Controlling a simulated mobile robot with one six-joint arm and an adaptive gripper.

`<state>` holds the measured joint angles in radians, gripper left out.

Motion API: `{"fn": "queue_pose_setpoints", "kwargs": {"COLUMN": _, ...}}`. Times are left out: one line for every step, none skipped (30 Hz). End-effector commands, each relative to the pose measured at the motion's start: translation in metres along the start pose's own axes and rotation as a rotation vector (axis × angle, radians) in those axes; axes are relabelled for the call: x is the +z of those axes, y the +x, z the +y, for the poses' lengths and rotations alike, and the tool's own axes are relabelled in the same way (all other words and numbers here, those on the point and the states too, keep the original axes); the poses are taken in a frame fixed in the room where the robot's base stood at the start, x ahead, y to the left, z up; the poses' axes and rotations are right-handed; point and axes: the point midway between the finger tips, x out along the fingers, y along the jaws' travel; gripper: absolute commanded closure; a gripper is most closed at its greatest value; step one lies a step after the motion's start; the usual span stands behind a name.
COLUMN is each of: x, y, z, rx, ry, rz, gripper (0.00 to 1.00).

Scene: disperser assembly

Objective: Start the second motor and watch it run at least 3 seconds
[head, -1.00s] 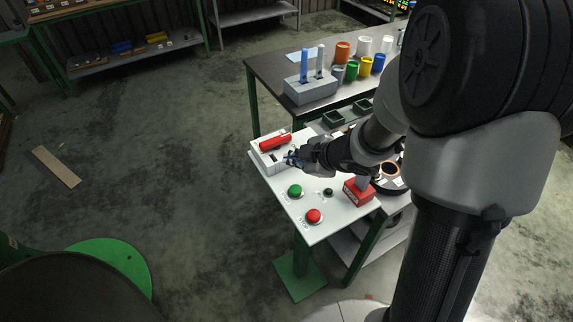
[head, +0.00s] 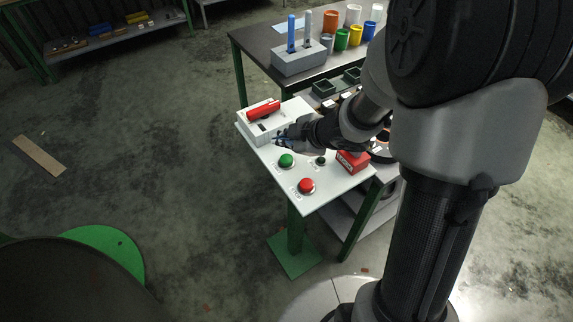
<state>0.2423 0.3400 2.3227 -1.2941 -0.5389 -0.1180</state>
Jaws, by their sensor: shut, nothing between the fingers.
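A white control panel (head: 318,199) stands on a green post. It carries a green button (head: 286,160), a red button (head: 306,185), a small black knob (head: 321,160) and a red block (head: 352,161) at its right edge. A white box with a red handle (head: 263,110) sits at the panel's far left corner. My gripper (head: 277,139) is shut and empty, just in front of this box and above the green button. Whether it touches the box cannot be told. No motor can be made out clearly; my arm hides part of the area to the right.
A dark table (head: 262,50) behind holds a grey block (head: 299,60) with two blue-toned upright pieces and several coloured cups (head: 341,39). Dark trays (head: 324,88) lie between table and panel. A plank (head: 39,156) lies on the open floor at left.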

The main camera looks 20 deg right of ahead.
Motion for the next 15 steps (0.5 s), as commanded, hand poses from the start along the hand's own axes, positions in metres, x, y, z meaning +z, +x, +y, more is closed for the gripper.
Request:
{"fn": "queue_pose_setpoints", "kwargs": {"x": 0.007, "y": 0.010, "z": -0.007, "rx": 0.001, "ry": -0.001, "rz": 0.000, "gripper": 1.00}}
{"fn": "queue_pose_setpoints", "kwargs": {"x": 0.009, "y": 0.012, "z": -0.009, "rx": 0.001, "ry": -0.001, "rz": 0.000, "gripper": 1.00}}
{"fn": "queue_pose_setpoints", "kwargs": {"x": 0.011, "y": 0.016, "z": -0.011, "rx": 0.000, "ry": 0.000, "rz": 0.000, "gripper": 1.00}}
{"fn": "queue_pose_setpoints", "kwargs": {"x": 0.013, "y": 0.018, "z": -0.013, "rx": 0.000, "ry": 0.000, "rz": 0.000, "gripper": 1.00}}
{"fn": "queue_pose_setpoints", "kwargs": {"x": 0.015, "y": 0.020, "z": -0.015, "rx": 0.000, "ry": 0.000, "rz": 0.000, "gripper": 1.00}}
{"fn": "queue_pose_setpoints", "kwargs": {"x": 0.016, "y": 0.022, "z": -0.016, "rx": 0.000, "ry": 0.000, "rz": 0.000, "gripper": 1.00}}
{"fn": "queue_pose_setpoints", "kwargs": {"x": 0.017, "y": 0.024, "z": -0.017, "rx": 0.000, "ry": 0.000, "rz": 0.000, "gripper": 1.00}}
{"fn": "queue_pose_setpoints", "kwargs": {"x": 0.018, "y": 0.025, "z": -0.018, "rx": 0.000, "ry": 0.000, "rz": 0.000, "gripper": 1.00}}
{"fn": "queue_pose_setpoints", "kwargs": {"x": 0.019, "y": 0.026, "z": -0.018, "rx": 0.001, "ry": 0.000, "rz": 0.000, "gripper": 1.00}}
{"fn": "queue_pose_setpoints", "kwargs": {"x": 0.019, "y": 0.026, "z": -0.018, "rx": 0.001, "ry": 0.000, "rz": 0.000, "gripper": 1.00}}
{"fn": "queue_pose_setpoints", "kwargs": {"x": 0.019, "y": 0.026, "z": -0.019, "rx": 0.001, "ry": 0.000, "rz": 0.000, "gripper": 1.00}}
{"fn": "queue_pose_setpoints", "kwargs": {"x": 0.019, "y": 0.026, "z": -0.019, "rx": 0.001, "ry": 0.000, "rz": 0.000, "gripper": 1.00}}
{"fn": "queue_pose_setpoints", "kwargs": {"x": 0.019, "y": 0.026, "z": -0.018, "rx": 0.001, "ry": 0.000, "rz": 0.000, "gripper": 1.00}}
{"fn": "queue_pose_setpoints", "kwargs": {"x": 0.019, "y": 0.026, "z": -0.018, "rx": 0.001, "ry": 0.000, "rz": 0.000, "gripper": 1.00}}
{"fn": "queue_pose_setpoints", "kwargs": {"x": 0.019, "y": 0.026, "z": -0.018, "rx": 0.001, "ry": 0.000, "rz": 0.000, "gripper": 1.00}}
